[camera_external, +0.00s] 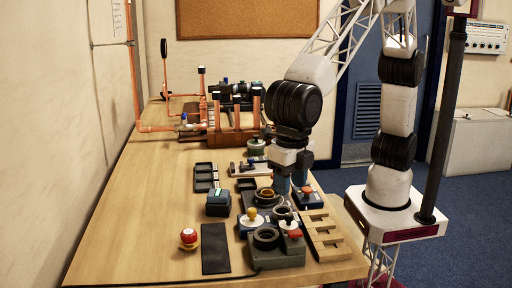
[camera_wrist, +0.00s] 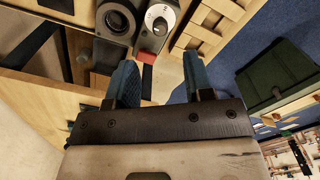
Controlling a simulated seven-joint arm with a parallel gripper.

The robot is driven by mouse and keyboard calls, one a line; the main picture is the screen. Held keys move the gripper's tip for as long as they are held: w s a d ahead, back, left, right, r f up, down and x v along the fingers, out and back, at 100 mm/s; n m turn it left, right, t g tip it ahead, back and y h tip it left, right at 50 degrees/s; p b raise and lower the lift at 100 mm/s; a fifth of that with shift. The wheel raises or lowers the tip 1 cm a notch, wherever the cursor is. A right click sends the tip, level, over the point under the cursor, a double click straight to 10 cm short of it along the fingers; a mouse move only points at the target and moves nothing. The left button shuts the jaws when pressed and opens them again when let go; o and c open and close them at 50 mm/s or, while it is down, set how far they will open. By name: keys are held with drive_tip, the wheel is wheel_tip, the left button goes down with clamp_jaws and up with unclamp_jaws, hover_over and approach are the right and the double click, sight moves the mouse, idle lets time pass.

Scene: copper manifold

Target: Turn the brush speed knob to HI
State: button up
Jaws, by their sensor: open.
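The likely brush speed knob is a round grey-white dial (camera_wrist: 160,18) with dark marks at the top of the wrist view; its lettering is too small to read, so its setting cannot be told. A small red part (camera_wrist: 146,57) sits just below it. My gripper (camera_wrist: 157,78) is open, its blue fingers apart with nothing held, below the dial in that picture. In the external view my gripper (camera_external: 289,184) points down, low over the cluster of fixtures at the table's right side. It partly hides what lies behind it, and I cannot tell whether it touches anything.
A dark ring-shaped socket (camera_wrist: 115,18) stands beside the dial. A dark double-ring block (camera_external: 277,258), a yellow knob (camera_external: 251,213) and a slotted wooden rack (camera_external: 326,238) crowd the area. Copper pipework (camera_external: 235,135) stands at the back. The table's left side is mostly clear.

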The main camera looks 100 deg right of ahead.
sight(289, 214)
drive_tip(key=shift+f, duration=0.15)
drive_tip(key=shift+f, duration=3.75)
drive_tip(key=shift+c, duration=0.3)
clamp_jaws()
